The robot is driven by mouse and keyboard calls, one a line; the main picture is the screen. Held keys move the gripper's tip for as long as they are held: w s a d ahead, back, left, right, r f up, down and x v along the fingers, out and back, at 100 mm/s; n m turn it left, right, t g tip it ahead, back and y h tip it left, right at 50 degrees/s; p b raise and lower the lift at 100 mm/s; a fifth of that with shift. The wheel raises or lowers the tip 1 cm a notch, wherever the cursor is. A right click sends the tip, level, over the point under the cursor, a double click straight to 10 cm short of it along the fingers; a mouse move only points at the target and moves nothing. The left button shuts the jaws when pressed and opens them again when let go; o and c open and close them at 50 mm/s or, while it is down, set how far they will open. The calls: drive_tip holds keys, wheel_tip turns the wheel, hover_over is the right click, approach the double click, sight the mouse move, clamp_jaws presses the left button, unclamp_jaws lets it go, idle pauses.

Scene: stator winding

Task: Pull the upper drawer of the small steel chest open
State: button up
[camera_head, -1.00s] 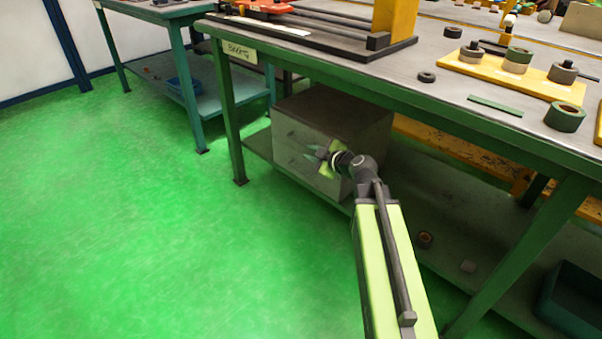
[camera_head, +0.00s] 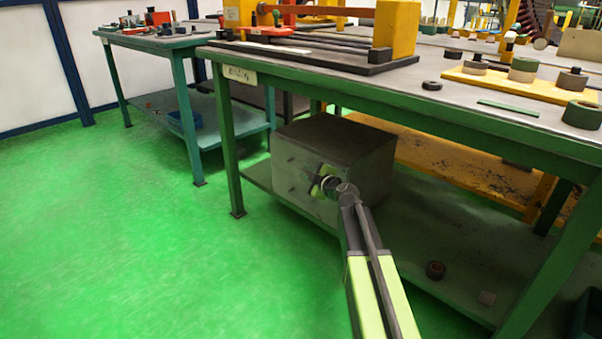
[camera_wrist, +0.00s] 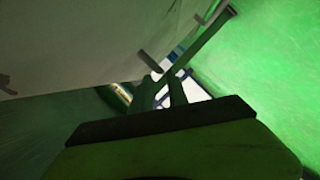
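The small steel chest (camera_head: 345,137) is a grey box on the lower shelf of the green bench. Its drawer front faces left, and the upper drawer (camera_head: 292,160) looks flush with the body. Small dark handles show faintly on the front. My gripper (camera_head: 317,181) is close in front of the right part of the drawer front, hiding some of it. In the wrist view the grey front fills the upper left, with a dark handle (camera_wrist: 149,61) just beyond my fingertips. The fingers look apart with a gap between them and hold nothing visible. Contact with the handle cannot be told.
The bench leg (camera_head: 230,150) stands left of the chest, and the bench top (camera_head: 420,95) overhangs it. The green floor (camera_head: 120,240) to the left is clear.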

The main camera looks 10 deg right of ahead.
sight(302, 169)
drive_tip(key=b+x, duration=0.1)
drive_tip(key=x, duration=0.5)
drive_tip(key=shift+w, duration=0.15)
clamp_jaws()
idle(1.1)
